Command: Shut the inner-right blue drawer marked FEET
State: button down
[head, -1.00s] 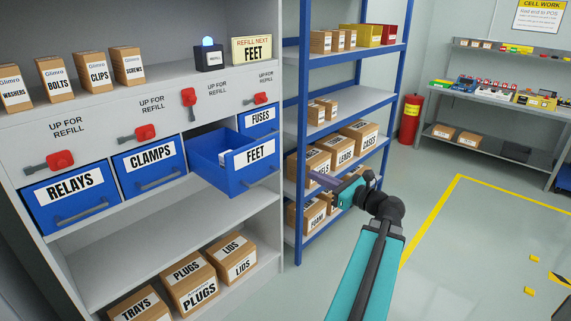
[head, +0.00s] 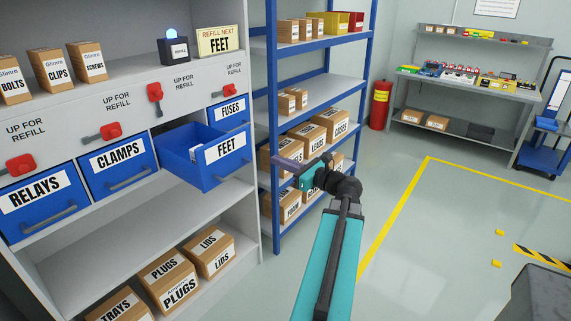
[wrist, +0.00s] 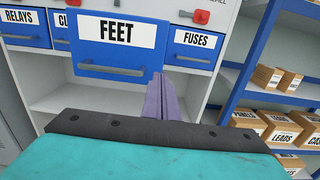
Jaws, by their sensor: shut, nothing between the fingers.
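The blue FEET drawer (head: 212,176) stands pulled out of the white cabinet, its open top showing pale contents. The red lever (head: 155,94) above it is upright. In the wrist view the FEET drawer front (wrist: 90,68) faces me at upper left, with a grey bar handle (wrist: 110,68). My gripper (head: 288,161) is to the right of the drawer in the head view, in front of the blue shelf rack. In the wrist view my gripper (wrist: 157,88) has its purple fingers together and empty, over the drawer's lower right corner; I cannot tell if they touch.
The RELAYS (head: 40,218), CLAMPS (head: 125,178) and FUSES (head: 232,122) drawers are closed, with levers lying sideways. A blue rack (head: 272,185) with boxes stands close behind my gripper. The floor (head: 440,235) at right is open.

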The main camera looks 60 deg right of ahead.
aim_at(250, 150)
jog(key=w, duration=0.3)
jog(key=w+p, duration=0.1)
jog(key=w, duration=0.2)
jog(key=w+p, duration=0.1)
jog(key=w, duration=0.2)
jog(key=shift+w+d, duration=0.3)
jog(key=shift+d, duration=0.05)
